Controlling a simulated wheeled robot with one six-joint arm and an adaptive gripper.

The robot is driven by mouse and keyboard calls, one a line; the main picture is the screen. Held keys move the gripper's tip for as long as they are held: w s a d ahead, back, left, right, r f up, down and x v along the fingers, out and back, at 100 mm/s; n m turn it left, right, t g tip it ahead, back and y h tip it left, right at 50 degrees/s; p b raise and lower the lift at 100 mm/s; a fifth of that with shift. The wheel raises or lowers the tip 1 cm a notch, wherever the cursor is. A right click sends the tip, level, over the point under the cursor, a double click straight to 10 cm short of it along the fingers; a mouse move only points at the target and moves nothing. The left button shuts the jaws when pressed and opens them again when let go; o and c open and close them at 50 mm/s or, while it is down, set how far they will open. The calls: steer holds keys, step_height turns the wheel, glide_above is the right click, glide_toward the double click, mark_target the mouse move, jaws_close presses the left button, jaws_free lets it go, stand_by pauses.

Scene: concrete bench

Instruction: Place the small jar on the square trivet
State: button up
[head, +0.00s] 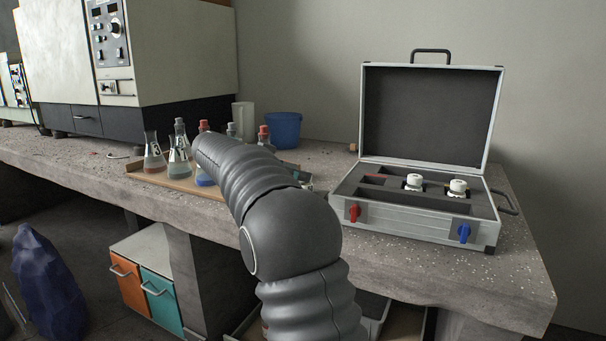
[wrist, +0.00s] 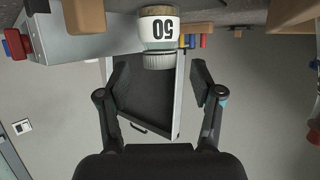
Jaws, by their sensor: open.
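A small jar (wrist: 158,32) with a white label reading 50 shows at the top middle of the wrist view, which is upside down. My gripper (wrist: 160,78) is open, with one finger on each side below the jar, and I see no contact. In the head view my arm hides the gripper, and I cannot make out the jar there. I cannot identify the square trivet in either view.
An open metal case (head: 425,227) with white-capped items stands at the bench's right. Several flasks stand in a wooden tray (head: 182,187) behind my arm, near a blue tub (head: 283,130). Tan blocks (wrist: 84,16) (wrist: 291,12) flank the jar in the wrist view.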

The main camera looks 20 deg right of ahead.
steer(key=v, duration=0.9)
steer(key=shift+a+p, duration=0.25)
steer(key=shift+p, duration=0.1)
steer(key=shift+r, duration=0.1)
steer(key=s+a+f+n+t+y, duration=0.1)
steer(key=s+f+n+y, duration=0.3)
steer(key=s, duration=0.8)
steer(key=s+a+f+n+t+y, duration=0.2)
steer(key=s+a+f+n+y, duration=0.2)
steer(key=s+f+n, duration=0.3)
steer(key=s+a+f+n+t+y, duration=0.1)
steer(key=s+a+f+n+y, duration=0.2)
steer(key=s+f, duration=0.6)
steer(key=s+n+y, duration=0.2)
steer(key=s+n, duration=0.1)
steer(key=s, duration=0.6)
steer(key=shift+t, duration=0.3)
steer(key=shift+s, duration=0.1)
steer(key=c, duration=0.4)
steer(key=shift+d, duration=0.1)
steer(key=shift+c, duration=0.3)
